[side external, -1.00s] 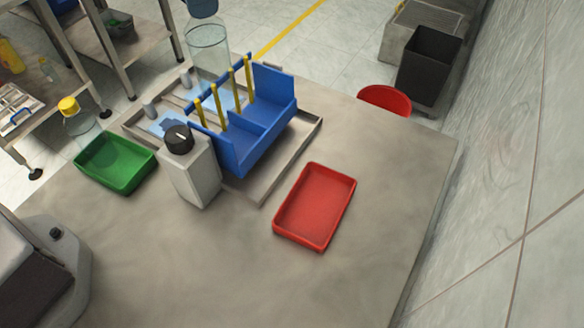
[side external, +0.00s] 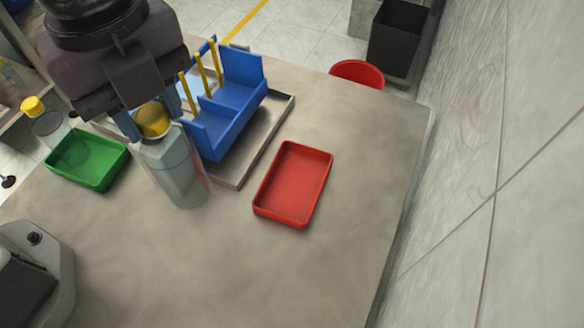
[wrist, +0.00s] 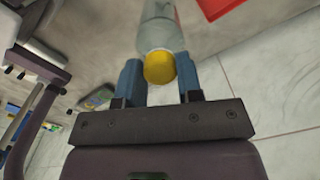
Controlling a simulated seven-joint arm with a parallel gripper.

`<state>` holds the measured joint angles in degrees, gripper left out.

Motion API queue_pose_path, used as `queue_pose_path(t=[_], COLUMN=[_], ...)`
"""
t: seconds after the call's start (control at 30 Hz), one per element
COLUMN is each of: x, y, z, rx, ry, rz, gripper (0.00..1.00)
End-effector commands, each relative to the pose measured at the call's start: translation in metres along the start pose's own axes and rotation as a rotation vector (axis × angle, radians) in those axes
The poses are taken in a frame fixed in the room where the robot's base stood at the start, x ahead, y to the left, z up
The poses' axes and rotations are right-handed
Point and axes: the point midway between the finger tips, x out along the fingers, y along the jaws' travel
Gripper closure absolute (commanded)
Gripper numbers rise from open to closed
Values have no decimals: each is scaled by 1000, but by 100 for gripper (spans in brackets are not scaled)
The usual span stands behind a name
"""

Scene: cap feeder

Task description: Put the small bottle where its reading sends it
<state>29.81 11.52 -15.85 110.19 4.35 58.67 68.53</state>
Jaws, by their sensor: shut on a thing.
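My gripper (side external: 152,112) comes down from the upper left and is shut on a clear bottle (side external: 178,172) with a yellow cap. The bottle is held near its cap and looks upright, slightly tilted in the picture; I cannot tell whether its base touches the table. In the wrist view the yellow cap (wrist: 160,68) sits between the blue fingertips (wrist: 160,80). A red tray (side external: 258,208) lies to the right, empty. A green tray (side external: 92,184) lies to the left. No reading is legible.
A blue rack (side external: 242,68) with yellow posts stands on a grey tray (side external: 268,132) behind the bottle. Another yellow-capped bottle (side external: 46,124) is beyond the green tray. A red round bin (side external: 358,72) is past the table's far edge.

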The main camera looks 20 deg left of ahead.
Motion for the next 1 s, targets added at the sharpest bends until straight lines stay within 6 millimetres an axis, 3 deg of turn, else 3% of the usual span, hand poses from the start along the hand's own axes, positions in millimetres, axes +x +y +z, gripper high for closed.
queue_pose_path(t=[0.37, 0.5, 0.7, 0.87, 1.0], x=[38, 66, 88, 95, 114], y=[-80, -102, -121, -126, -128], z=[-27, -33, -39, -41, -41], rx=[3, 2, 1, 1, 0], ry=[2, -1, 0, 1, -1], rz=[0, 3, -1, -1, 2], gripper=[88, 88, 88, 88, 88])
